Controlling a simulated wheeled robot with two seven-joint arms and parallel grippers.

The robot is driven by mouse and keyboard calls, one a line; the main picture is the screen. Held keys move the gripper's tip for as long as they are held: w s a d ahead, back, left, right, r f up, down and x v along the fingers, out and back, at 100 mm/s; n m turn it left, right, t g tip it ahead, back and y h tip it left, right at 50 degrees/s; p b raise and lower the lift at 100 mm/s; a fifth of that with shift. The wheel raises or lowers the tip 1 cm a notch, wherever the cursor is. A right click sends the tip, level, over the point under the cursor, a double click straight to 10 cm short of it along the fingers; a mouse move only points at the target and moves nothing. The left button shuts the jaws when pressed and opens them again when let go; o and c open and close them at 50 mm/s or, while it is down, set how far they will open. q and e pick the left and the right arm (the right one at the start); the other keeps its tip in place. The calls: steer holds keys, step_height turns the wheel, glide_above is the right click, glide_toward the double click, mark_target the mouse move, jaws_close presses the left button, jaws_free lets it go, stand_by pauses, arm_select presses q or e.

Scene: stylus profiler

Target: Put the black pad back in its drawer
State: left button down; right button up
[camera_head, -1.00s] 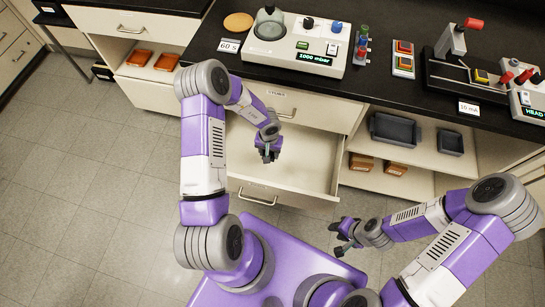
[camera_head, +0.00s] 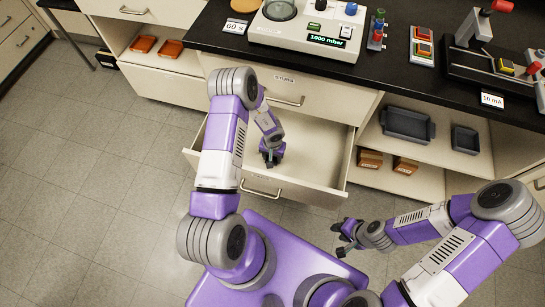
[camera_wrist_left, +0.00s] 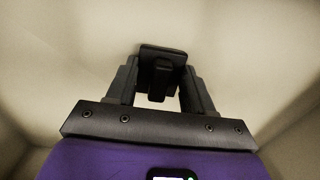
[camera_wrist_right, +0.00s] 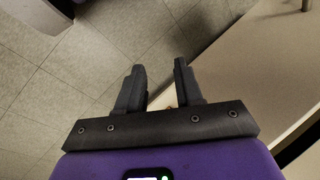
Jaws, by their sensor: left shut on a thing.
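The black pad (camera_wrist_left: 160,62) shows in the left wrist view as a dark plate with a raised block, between my left fingers. My left gripper (camera_wrist_left: 158,82) is shut on it. In the head view my left gripper (camera_head: 271,158) points down inside the open drawer (camera_head: 312,160), whose pale floor shows around it. The pad is too small and covered to make out there, and I cannot tell whether it touches the drawer floor. My right gripper (camera_head: 346,240) is open and empty in front of the drawer; its spread fingers also show in the right wrist view (camera_wrist_right: 160,85).
A closed drawer (camera_head: 285,95) sits above the open one. Right of it, shelves hold grey trays (camera_head: 407,125) and small brown boxes (camera_head: 370,159). The black worktop above carries a pressure instrument (camera_head: 308,28) and other devices. The floor at left (camera_head: 90,190) is clear.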

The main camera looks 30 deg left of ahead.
arm_select(q)
steer(key=shift+c, duration=2.2)
jaws_free()
step_height(320, 180, up, 12)
steer(key=p, duration=0.6)
steer(key=shift+r, duration=0.15)
